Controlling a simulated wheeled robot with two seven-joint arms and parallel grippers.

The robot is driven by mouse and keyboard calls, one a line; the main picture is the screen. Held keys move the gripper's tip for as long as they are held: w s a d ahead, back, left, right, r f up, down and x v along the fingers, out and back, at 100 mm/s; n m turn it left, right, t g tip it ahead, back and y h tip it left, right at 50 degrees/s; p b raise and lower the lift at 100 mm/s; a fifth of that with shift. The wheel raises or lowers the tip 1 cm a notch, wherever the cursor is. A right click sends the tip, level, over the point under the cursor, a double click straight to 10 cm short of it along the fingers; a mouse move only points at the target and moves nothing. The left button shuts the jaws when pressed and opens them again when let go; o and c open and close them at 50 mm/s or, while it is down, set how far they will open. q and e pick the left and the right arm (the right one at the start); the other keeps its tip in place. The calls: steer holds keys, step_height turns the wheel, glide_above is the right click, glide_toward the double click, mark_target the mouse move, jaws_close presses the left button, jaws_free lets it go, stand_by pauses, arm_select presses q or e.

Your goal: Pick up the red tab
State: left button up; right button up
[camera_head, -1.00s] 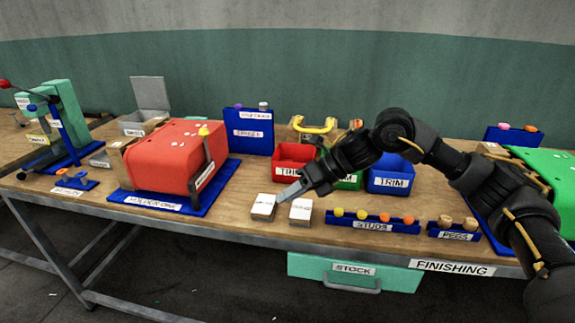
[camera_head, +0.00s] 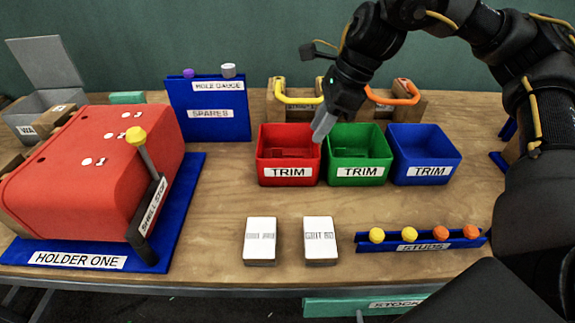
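My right gripper (camera_head: 323,126) points down at the border between the red TRIM bin (camera_head: 289,173) and the green TRIM bin (camera_head: 358,173). Its grey fingertips overlap the red bin's right rim in the picture. The fingers look like one block, so I cannot tell whether they are open or shut. Low dark red shapes show inside the red bin, but I cannot make out a separate red tab among them. My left gripper is not in view.
A blue TRIM bin (camera_head: 424,170) stands right of the green one. Two white-topped blocks (camera_head: 260,230) and a blue STUDS rack (camera_head: 421,246) are in front. The large red block (camera_head: 85,180) on HOLDER ONE is at left. Wood between blocks and bins is clear.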

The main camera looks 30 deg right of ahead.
steer(key=shift+x, duration=5.15)
steer(key=shift+s, duration=0.15)
jaws_close()
